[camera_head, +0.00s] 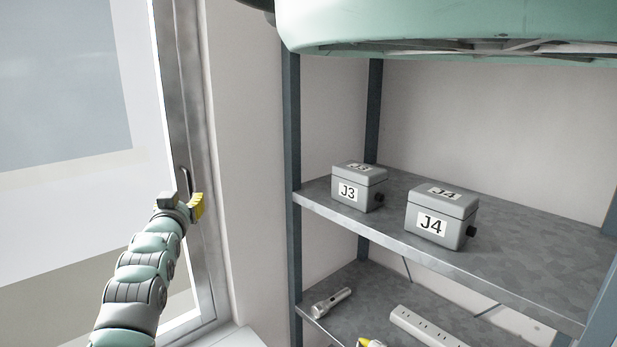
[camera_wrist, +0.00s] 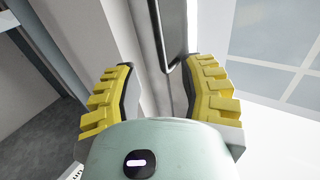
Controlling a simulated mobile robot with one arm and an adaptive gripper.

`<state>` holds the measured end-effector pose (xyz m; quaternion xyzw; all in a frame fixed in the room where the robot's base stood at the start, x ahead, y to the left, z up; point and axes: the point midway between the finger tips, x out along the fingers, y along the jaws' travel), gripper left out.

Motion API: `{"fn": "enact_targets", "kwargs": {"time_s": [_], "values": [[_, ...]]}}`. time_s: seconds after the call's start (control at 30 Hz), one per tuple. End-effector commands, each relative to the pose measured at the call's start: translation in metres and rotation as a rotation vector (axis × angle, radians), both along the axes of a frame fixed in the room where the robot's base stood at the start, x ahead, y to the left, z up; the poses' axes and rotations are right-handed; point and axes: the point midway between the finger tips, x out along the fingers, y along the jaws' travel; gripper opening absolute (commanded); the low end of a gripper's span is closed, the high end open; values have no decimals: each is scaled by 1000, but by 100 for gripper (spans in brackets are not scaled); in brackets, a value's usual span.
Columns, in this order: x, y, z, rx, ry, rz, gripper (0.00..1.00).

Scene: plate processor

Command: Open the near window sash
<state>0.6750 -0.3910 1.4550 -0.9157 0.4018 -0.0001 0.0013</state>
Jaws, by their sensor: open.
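The near window sash (camera_head: 182,80) has a grey metal frame and stands upright at the left in the head view. A dark, slim handle (camera_head: 184,182) is on the frame, just above my gripper (camera_head: 183,203). In the wrist view, the handle (camera_wrist: 161,40) is a thin dark bar between and beyond the yellow fingers of my gripper (camera_wrist: 163,92). The fingers are spread apart and hold nothing. I cannot tell whether a finger touches the frame. The sash looks closed against its surround, though its lower edge is partly hidden by my arm.
A metal shelf (camera_head: 520,258) stands right of the window. It bears two grey boxes, J3 (camera_head: 358,187) and J4 (camera_head: 440,216). A flashlight (camera_head: 332,301) and a power strip (camera_head: 435,328) lie on the lower shelf. The pale wall (camera_head: 245,150) between window and shelf is bare.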

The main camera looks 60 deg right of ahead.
Motion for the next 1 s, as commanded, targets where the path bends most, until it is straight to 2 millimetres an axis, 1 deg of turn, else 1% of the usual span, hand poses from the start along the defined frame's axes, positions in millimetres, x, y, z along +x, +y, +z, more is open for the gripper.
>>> {"fn": "enact_targets", "kwargs": {"time_s": [0.03, 0.27, 0.3, 0.5, 0.7, 1.0], "values": [[1, -6, -1, 1, 2, -5, 41], [14, -18, 1, -3, 3, 0, 41], [18, -21, -3, -6, 3, 1, 41], [33, -37, -2, -8, 2, 1, 41], [46, -46, -2, -8, 5, 7, 41], [51, -53, 0, -3, 0, 4, 41]]}}
